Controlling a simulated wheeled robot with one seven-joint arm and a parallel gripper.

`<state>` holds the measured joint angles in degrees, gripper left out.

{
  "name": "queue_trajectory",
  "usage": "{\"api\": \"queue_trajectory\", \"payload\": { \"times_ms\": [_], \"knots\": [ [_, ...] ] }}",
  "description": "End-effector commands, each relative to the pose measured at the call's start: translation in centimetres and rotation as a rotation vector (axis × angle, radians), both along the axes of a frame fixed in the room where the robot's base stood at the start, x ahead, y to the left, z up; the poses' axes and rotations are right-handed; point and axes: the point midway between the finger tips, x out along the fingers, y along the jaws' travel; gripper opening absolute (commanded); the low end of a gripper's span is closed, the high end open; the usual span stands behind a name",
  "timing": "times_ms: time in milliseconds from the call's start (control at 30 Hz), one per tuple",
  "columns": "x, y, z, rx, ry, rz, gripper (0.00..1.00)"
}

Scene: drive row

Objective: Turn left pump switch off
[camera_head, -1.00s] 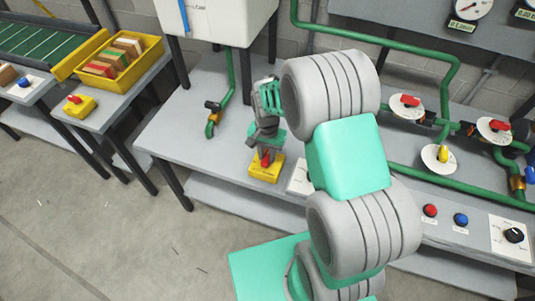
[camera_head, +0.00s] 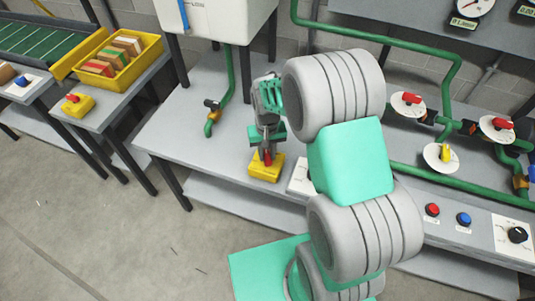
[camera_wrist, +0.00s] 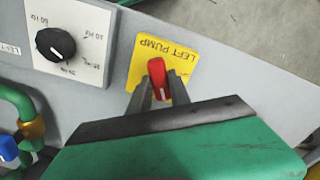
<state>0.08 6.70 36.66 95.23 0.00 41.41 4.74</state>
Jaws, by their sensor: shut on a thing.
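The left pump switch is a red lever (camera_wrist: 158,80) on a yellow plate (camera_wrist: 183,53) marked LEFT PUMP in the wrist view. In the head view the yellow switch box (camera_head: 266,171) stands at the front edge of the grey bench, its red lever (camera_head: 267,158) partly covered by the fingers. My gripper (camera_wrist: 159,90) has its two fingers on either side of the red lever, shut on it. In the head view my gripper (camera_head: 267,150) is directly above the box. The off and on marks are too small to read.
A black dial (camera_wrist: 55,44) on a white plate is beside the switch. A yellow bin (camera_head: 120,55) of blocks and another yellow switch box (camera_head: 78,104) stand on the left table. Green pipes with valves (camera_head: 408,104) run at the right.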

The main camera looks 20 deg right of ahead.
Motion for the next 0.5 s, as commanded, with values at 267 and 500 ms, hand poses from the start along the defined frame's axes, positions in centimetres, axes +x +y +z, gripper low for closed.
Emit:
{"api": "queue_trajectory", "payload": {
  "times_ms": [267,500],
  "knots": [
    [-0.02,-0.01,-0.07,0.0,0.001,0.261,0.0],
    [-0.02,0.01,-0.05,0.0,0.001,0.49,0.0]
  ]
}}
